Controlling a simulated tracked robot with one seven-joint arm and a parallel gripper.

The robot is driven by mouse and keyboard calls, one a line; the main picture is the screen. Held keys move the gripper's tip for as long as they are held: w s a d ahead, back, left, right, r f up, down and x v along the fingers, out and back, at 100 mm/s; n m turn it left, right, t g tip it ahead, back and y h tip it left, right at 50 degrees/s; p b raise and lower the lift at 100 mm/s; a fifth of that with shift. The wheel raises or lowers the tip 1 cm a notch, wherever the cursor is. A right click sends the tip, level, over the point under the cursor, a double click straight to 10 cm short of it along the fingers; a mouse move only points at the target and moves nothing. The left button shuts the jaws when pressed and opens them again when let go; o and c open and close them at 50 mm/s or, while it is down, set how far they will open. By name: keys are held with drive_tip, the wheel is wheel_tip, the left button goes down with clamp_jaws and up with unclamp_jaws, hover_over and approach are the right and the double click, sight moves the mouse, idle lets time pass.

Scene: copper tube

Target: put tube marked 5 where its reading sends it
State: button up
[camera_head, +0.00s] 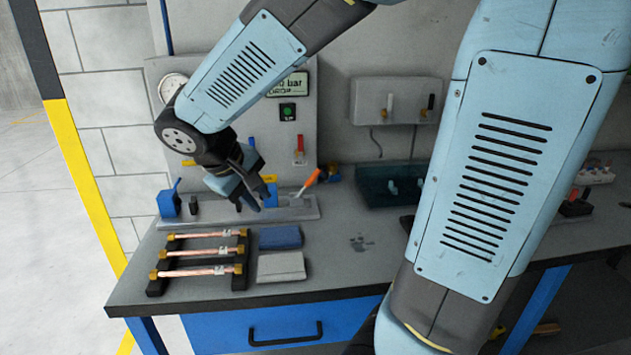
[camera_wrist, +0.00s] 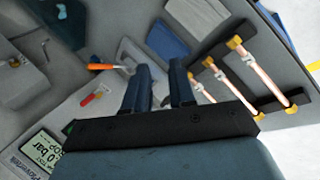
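Three copper tubes with brass ends lie side by side on a black rack at the bench's left: a far one (camera_head: 205,235), a middle one (camera_head: 203,251) and a near one (camera_head: 197,272). Their white tags are too small to read, so I cannot tell which is marked 5. My gripper (camera_head: 245,196) is over the grey test station at the back left; in the wrist view its fingers (camera_wrist: 160,68) stand apart with no tube between them. The station's green display (camera_head: 288,85) is partly hidden by my arm; "0 bar" and "DROP" show.
A blue pad (camera_head: 280,237) and a grey pad (camera_head: 281,266) lie right of the rack. An orange-handled lever (camera_head: 308,181) and a blue valve (camera_head: 168,205) stand at the station. A dark teal tray (camera_head: 375,198) is further right. The bench middle (camera_head: 345,265) is mostly clear.

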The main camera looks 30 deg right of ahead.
drive_tip(key=s+d+r+m+t+y, duration=0.3)
drive_tip(key=s+d+r+m+y, duration=0.2)
drive_tip(key=s, duration=0.6)
drive_tip(key=shift+s+d+r, duration=0.25)
drive_tip(key=shift+d+r, duration=0.65)
drive_tip(key=shift+d, duration=0.25)
